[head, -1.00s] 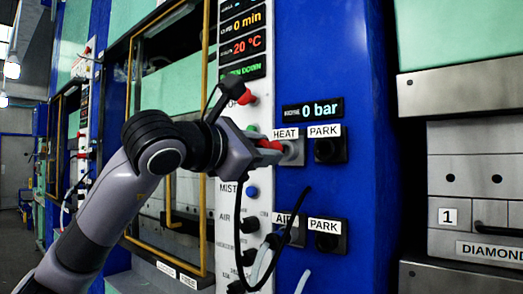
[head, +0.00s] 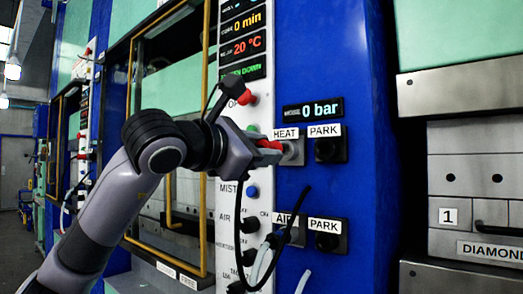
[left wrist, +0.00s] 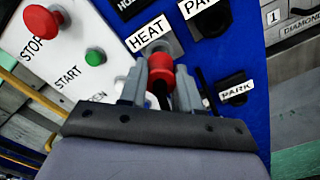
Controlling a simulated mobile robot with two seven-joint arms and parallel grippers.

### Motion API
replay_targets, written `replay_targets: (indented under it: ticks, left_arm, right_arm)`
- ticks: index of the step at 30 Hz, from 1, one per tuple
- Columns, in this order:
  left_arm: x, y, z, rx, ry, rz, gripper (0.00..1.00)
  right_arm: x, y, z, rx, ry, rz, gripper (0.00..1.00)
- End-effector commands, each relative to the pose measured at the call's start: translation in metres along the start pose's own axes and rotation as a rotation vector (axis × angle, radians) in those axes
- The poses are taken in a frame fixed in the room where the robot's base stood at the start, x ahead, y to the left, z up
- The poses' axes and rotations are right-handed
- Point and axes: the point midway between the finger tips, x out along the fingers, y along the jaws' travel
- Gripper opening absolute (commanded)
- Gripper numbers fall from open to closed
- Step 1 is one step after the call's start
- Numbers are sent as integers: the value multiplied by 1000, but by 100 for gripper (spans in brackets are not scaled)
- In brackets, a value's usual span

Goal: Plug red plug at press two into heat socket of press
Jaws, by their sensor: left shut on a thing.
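My left gripper (head: 268,150) is shut on the red plug (head: 269,144), right in front of the grey heat socket (head: 291,152) under the HEAT label. In the left wrist view the red plug (left wrist: 160,68) sits between my two fingers (left wrist: 160,88), with the heat socket (left wrist: 170,46) just beyond it. The plug's front end meets or nearly meets the socket; I cannot tell how far in it is. A black cable hangs down below the gripper. My right gripper is not in view.
A black PARK socket (head: 327,150) is right of the heat socket. Below are the AIR socket (head: 296,232), with a plug and cable at it, and another PARK socket (head: 327,238). A red stop button (head: 246,97) and a green button (left wrist: 95,57) are close to my gripper.

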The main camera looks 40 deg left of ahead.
Motion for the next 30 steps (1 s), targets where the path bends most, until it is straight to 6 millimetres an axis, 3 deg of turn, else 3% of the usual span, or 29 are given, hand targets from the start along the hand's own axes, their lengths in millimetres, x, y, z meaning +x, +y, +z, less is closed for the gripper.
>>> replay_targets:
  ticks: [30]
  left_arm:
    - [17, 0, 0, -1, -1, 0, 0]
  right_arm:
    - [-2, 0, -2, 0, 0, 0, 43]
